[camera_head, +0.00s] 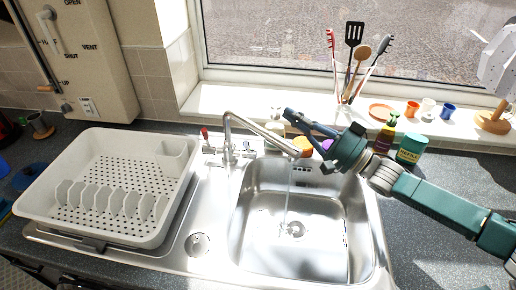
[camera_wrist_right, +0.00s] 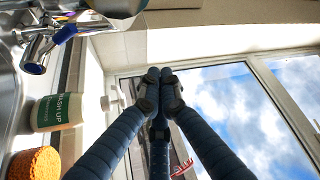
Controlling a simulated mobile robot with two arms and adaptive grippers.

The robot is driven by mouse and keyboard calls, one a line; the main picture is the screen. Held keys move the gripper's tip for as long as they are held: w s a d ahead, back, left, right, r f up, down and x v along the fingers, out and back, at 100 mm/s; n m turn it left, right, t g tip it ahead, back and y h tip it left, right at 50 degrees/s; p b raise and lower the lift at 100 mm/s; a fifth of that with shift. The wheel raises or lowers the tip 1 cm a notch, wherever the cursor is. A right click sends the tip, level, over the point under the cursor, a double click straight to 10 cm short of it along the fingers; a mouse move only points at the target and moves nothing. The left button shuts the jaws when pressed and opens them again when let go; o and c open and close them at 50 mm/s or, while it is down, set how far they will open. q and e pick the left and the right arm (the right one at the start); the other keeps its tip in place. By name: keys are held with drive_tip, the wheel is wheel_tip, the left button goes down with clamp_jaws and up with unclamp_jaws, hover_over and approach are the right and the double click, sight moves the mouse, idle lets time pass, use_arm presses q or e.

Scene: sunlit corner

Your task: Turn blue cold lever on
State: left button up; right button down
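The chrome tap (camera_head: 228,140) stands behind the sink, with its spout reaching right and a thin stream of water falling into the basin. Its red lever (camera_head: 205,133) shows on the left side. I cannot make out the blue lever in the head view. My right gripper (camera_head: 289,113) is right of the tap, behind the spout, and apart from the levers. Its fingertips (camera_wrist_right: 160,85) are together and empty. My left gripper is out of view.
The sink (camera_head: 290,262) lies in front, with a white dish rack (camera_head: 115,225) at left. A green-labelled bottle (camera_wrist_right: 57,112) and an orange sponge (camera_wrist_right: 35,165) are near the right gripper. Utensils (camera_head: 354,55) and small cups line the windowsill.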

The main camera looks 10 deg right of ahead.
sight(248, 148)
wheel_tip(248, 148, down, 12)
drive_tip(key=w+b, duration=0.1)
drive_tip(key=b, duration=0.9)
drive_tip(key=r+p+x, duration=0.1)
drive_tip(key=p+x, duration=0.1)
drive_tip(key=x, duration=0.8)
drive_tip(key=s+f, duration=0.1)
drive_tip(key=s+a+f+p, duration=0.1)
drive_tip(key=s, duration=0.1)
drive_tip(key=shift+a+f, duration=0.25)
drive_tip(key=shift+a, duration=0.1)
drive_tip(key=shift+w, duration=0.1)
